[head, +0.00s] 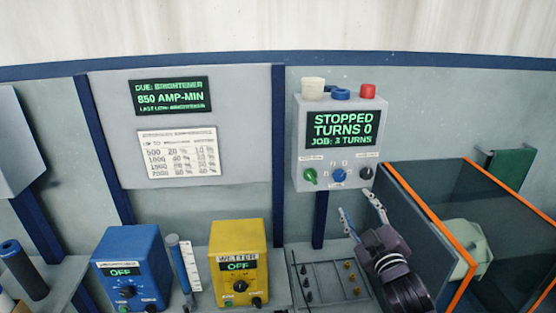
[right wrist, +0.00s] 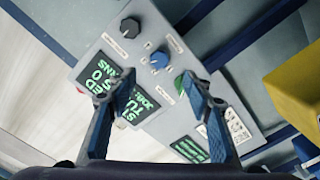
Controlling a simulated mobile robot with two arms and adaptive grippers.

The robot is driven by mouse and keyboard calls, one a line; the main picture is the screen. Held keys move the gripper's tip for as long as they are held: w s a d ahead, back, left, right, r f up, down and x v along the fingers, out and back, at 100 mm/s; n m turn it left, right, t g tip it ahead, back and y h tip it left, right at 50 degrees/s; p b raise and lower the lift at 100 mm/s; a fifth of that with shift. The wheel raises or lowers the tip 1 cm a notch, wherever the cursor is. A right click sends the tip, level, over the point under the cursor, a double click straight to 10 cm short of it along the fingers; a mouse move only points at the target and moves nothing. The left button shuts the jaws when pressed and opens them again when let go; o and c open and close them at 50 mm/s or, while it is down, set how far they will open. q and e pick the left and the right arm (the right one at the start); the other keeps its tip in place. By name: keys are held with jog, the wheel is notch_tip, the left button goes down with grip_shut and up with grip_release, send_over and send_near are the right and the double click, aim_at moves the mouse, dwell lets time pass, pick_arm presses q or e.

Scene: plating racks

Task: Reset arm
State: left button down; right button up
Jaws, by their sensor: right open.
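My right gripper (head: 358,207) is open and empty in the head view, its fingertips just below and right of the grey control box (head: 298,150). The box's screen (head: 342,130) reads STOPPED, TURNS 0, JOB: 3 TURNS. Below the screen are a green knob (head: 310,177), a blue knob (head: 339,175) and a black knob (head: 366,173). In the right wrist view the open fingers (right wrist: 141,88) frame part of the box face, with the blue knob (right wrist: 158,60) and black knob (right wrist: 129,27) beyond them. Nothing is between the fingers. My left gripper is not seen.
An orange-edged tank (head: 420,215) with a pale green barrel-like part (head: 470,247) stands right of my arm. A rack of small pegs (head: 325,285) lies below. A yellow WETTER box (head: 238,262) and a blue box (head: 128,268), both reading OFF, stand left.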

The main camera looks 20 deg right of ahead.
jog(key=s+a+f+m+g+y, duration=0.1)
jog(key=s+a+f+g, duration=0.4)
jog(key=f, duration=0.4)
jog(key=s+a+f+m+g+y, duration=0.1)
jog(key=s+a+f+m+g, duration=0.1)
jog(key=s+a+f, duration=0.55)
jog(key=s+a+f+m+g+y, duration=0.1)
jog(key=s+a+f+g, duration=0.35)
jog(key=s, duration=0.35)
jog(key=s+a+f+g+y, duration=0.1)
jog(key=s+a+f+g, duration=0.3)
jog(key=s, duration=0.5)
notch_tip(320, 180, down, 31)
jog(key=d+b, duration=0.1)
jog(key=b, duration=0.5)
jog(key=s+d+f+b, duration=0.1)
jog(key=s+f+b, duration=0.2)
jog(key=s+f, duration=0.6)
jog(key=s+d+f+g+b, duration=0.1)
jog(key=s+d+f+b, duration=0.1)
jog(key=s+f, duration=0.7)
notch_tip(320, 180, down, 6)
jog(key=shift+s+d+r+b, duration=0.1)
jog(key=shift+s+d+b, duration=0.05)
jog(key=shift+s+b, duration=0.25)
jog(key=shift+o, duration=0.3)
